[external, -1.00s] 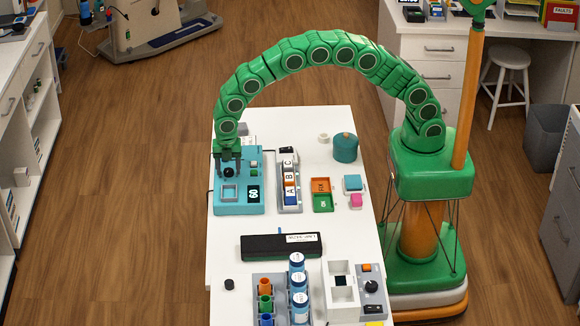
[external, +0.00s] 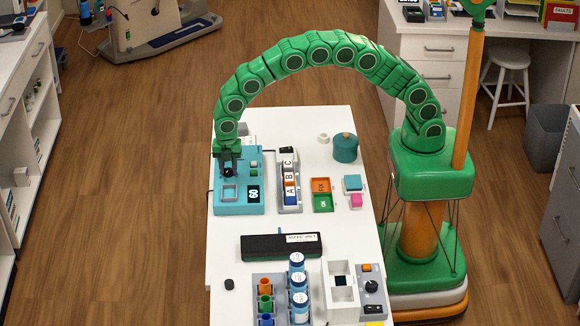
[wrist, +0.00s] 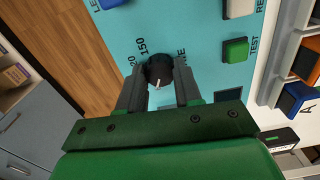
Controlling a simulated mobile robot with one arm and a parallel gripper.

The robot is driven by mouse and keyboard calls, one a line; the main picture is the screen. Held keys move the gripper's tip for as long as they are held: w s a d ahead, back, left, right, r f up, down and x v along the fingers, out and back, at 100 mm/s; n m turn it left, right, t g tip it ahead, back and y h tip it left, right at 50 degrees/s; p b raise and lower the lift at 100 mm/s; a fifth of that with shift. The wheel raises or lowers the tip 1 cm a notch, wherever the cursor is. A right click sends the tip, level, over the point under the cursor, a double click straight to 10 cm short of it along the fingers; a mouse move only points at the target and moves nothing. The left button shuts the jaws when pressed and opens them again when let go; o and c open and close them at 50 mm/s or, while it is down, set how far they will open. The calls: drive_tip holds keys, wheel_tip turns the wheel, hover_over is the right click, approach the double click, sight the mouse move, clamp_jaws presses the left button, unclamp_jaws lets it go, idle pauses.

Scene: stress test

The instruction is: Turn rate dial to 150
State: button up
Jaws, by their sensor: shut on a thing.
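The rate dial is a round black knob (wrist: 158,70) with a white pointer line, on a teal device (external: 240,208). In the wrist view, the pointer aims toward the gripper side, away from the printed 150 (wrist: 143,46). Another, partly hidden number is printed beside the 150. My gripper (wrist: 160,82) is shut on the knob, one finger on each side. In the external view, my gripper (external: 228,172) reaches down onto the device's far left part and partly hides the knob. The device's small display (external: 254,194) reads 60.
A green TEST button (wrist: 236,50) sits beside the dial. A rack of lettered blocks (external: 290,180) stands right of the device, with orange and green trays (external: 322,194) beyond it. A black box (external: 281,247) lies nearer the camera. The white table (external: 228,245) is clear between.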

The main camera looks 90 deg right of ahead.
sight(229, 170)
drive_tip(key=m, duration=0.6)
drive_tip(key=shift+m, duration=0.4)
drive_tip(key=m, duration=1.2)
drive_tip(key=shift+m, duration=0.4)
drive_tip(key=m, duration=0.5)
drive_tip(key=shift+m, duration=0.4)
drive_tip(key=o, duration=1)
drive_tip(key=shift+o, duration=0.2)
drive_tip(key=shift+r, duration=3.9)
